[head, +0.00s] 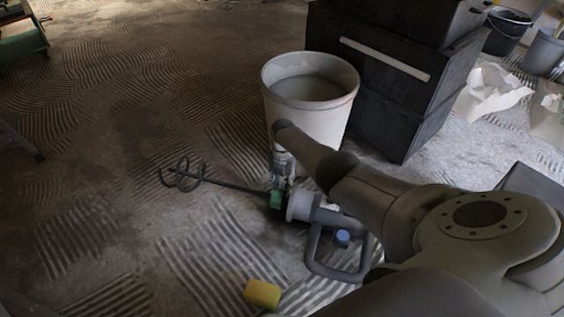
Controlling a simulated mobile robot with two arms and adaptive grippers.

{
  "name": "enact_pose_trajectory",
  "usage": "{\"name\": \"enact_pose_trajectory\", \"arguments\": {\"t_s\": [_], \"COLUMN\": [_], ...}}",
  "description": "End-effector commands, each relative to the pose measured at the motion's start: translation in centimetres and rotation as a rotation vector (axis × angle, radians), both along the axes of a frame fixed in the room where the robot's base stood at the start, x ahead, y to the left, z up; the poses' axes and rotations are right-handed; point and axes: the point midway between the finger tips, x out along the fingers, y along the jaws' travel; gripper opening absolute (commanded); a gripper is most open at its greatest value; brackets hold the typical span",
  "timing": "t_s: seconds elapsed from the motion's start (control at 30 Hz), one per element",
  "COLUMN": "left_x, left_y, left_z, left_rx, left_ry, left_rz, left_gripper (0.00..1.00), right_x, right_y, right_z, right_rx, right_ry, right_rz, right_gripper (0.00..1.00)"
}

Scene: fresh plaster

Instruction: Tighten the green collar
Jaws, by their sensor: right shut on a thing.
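The green collar (276,199) sits where the dark rod meets the grey mixer body, near the middle of the head view. The mixer (305,207) lies on the floor, with a looped handle (314,250) and a blue part (343,238). Its rod runs left to a spiral paddle (183,173). My right gripper (279,187) reaches down from above and is shut on the green collar. Its fingers hide part of the collar, and my right arm covers part of the mixer. My left gripper is out of view.
A pale bucket (275,105) with grey contents stands just behind the collar. Dark stacked boxes (365,110) stand behind right. A yellow sponge (262,293) lies in front. Crumpled paper (492,90) and more buckets (505,35) are at far right. The ridged floor at left is mostly clear.

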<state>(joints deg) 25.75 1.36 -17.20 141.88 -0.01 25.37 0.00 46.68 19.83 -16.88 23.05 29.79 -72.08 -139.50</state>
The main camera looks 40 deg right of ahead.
Motion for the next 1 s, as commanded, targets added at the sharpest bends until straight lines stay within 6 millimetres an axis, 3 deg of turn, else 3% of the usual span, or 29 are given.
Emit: {"name": "enact_pose_trajectory", "arguments": {"t_s": [0.23, 0.27, 0.3, 0.73, 1.0], "left_x": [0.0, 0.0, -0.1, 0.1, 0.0], "left_y": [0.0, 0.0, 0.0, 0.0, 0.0], "left_z": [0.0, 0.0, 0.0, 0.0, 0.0], "left_rx": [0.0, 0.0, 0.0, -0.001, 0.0], "left_ry": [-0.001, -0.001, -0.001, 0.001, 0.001], "left_rz": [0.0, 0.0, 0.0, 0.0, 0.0], "left_gripper": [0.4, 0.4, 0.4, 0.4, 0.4], "right_x": [0.0, 0.0, 0.0, 0.0, 0.2], "right_y": [-0.1, -0.1, -0.1, -0.1, -0.2], "right_z": [0.0, 0.0, 0.0, 0.3, 2.2], "right_rx": [-0.003, -0.003, -0.003, -0.001, -0.001], "right_ry": [-0.003, -0.003, -0.003, -0.002, -0.003], "right_rz": [-0.001, -0.001, -0.001, -0.001, -0.001], "right_gripper": [0.08, 0.33, 0.38, 0.38, 0.38]}}
